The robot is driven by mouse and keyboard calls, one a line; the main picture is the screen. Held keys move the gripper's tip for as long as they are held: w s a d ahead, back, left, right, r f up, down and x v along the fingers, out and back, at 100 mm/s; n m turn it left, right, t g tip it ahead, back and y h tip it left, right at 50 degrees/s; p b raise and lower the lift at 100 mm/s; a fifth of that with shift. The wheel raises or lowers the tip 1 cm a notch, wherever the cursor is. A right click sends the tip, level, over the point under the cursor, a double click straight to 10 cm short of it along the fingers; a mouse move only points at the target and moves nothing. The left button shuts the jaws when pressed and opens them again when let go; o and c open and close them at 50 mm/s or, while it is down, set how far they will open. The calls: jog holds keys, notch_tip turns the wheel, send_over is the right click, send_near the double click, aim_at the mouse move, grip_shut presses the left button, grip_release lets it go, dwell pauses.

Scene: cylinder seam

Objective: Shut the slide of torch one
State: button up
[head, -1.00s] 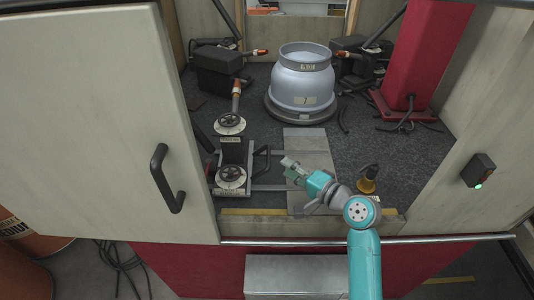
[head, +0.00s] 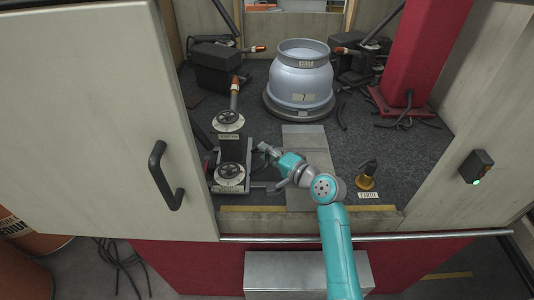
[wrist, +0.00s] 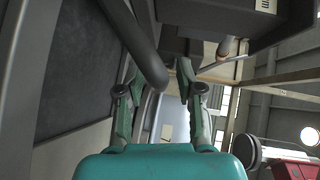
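The torch slide (head: 233,150) stands at the front left of the booth floor, with a round dial near its top and another near its bottom. A torch (head: 235,96) with an orange-red part stands behind it. A dark bar handle (wrist: 138,45) is on the slide's right side; my gripper partly hides it in the head view. My gripper (head: 266,149) is at this handle. In the wrist view, my gripper (wrist: 158,80) has its fingers apart, with the dark bar reaching between them. I cannot tell whether they touch it.
A grey vessel (head: 300,80) stands on a round base at the back centre. A yellow-based earth clamp (head: 366,178) is at right. An open door (head: 100,120) with a black handle is at left, and a red column (head: 425,60) at back right.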

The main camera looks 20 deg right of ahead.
grip_shut()
jog(key=shift+d, duration=0.1)
jog(key=s+d, duration=0.1)
jog(key=d, duration=0.3)
jog(key=s+d, duration=0.2)
jog(key=d, duration=0.3)
jog(key=s+d, duration=0.1)
jog(key=d, duration=0.4)
jog(key=shift+s, duration=0.3)
jog(key=shift+o, duration=1.1)
grip_release()
jog(key=shift+a, duration=0.1)
jog(key=shift+r, duration=0.1)
